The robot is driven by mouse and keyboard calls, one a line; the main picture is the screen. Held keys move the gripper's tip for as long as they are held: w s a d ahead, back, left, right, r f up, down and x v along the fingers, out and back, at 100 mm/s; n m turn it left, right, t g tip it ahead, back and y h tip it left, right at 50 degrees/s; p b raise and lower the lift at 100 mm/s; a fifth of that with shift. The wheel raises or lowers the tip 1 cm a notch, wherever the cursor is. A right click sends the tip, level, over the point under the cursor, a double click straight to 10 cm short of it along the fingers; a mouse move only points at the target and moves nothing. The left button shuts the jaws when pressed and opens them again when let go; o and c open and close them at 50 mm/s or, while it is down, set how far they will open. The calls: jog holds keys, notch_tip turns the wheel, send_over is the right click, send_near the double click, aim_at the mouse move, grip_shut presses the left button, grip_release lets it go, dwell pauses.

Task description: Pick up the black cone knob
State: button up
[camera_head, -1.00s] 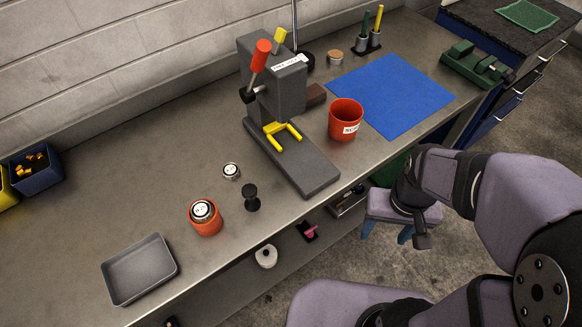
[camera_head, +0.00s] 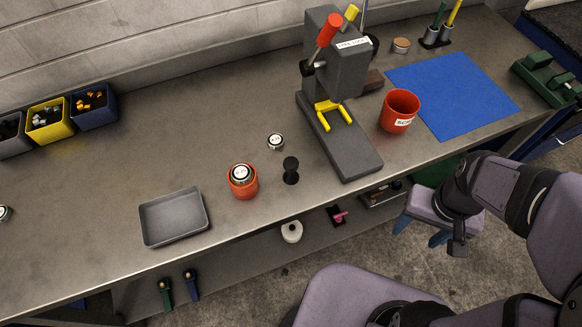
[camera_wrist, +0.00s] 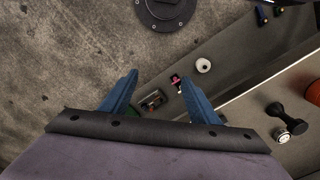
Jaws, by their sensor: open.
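The black cone knob (camera_head: 291,170) stands upright on the metal bench, left of the press base and right of the orange cup. In the wrist view the black knob (camera_wrist: 285,113) shows at the right, with a silver round piece beside it. My gripper shows in the wrist view (camera_wrist: 155,85) as two blue fingers spread apart with nothing between them. In the head view its blue fingers (camera_head: 420,230) point down in front of the bench's front edge, to the right of the knob and well apart from it.
An orange cup (camera_head: 243,189) holding a silver-topped piece stands left of the knob; a silver disc (camera_head: 275,142) lies behind it. A grey tray (camera_head: 148,222) is further left. The grey press (camera_head: 345,150) and red bin (camera_head: 400,110) stand right. A shelf (camera_head: 250,255) runs under the bench.

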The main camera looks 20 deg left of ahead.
aim_at(292, 167)
dwell(0.7)
jog(key=a+f+n, duration=0.1)
jog(key=a+n, duration=0.1)
jog(key=a, duration=0.7)
jog(key=w+a+f+n, duration=0.1)
jog(key=a+n, duration=0.2)
jog(key=a, duration=0.5)
jog(key=a+f+n, duration=0.1)
jog(key=a+n, duration=0.1)
jog(key=a, duration=0.7)
jog(key=shift+w+a+f+n+g+h, duration=0.2)
jog(key=shift+a+f+n+g+h, duration=0.1)
jog(key=shift+a+f+h, duration=0.1)
jog(key=w+a+r+m, duration=0.1)
jog(key=w+a, duration=0.1)
jog(key=w+a+r+m+y, duration=0.1)
jog(key=w+a+r+m, duration=0.1)
jog(key=shift+a+r+t, duration=0.1)
jog(key=shift+a+t, duration=0.05)
jog(key=shift+t, duration=0.25)
jog(key=m, duration=0.1)
jog(key=w+a+r+m, duration=0.1)
jog(key=r+m, duration=0.1)
jog(key=shift+w+a+r+m, duration=0.1)
jog(key=shift+w+a+m, duration=0.1)
jog(key=shift+a+m, duration=0.1)
jog(key=m, duration=0.3)
jog(key=d+m, duration=0.1)
jog(key=shift+s+m, duration=0.35)
jog(key=shift+m, duration=0.05)
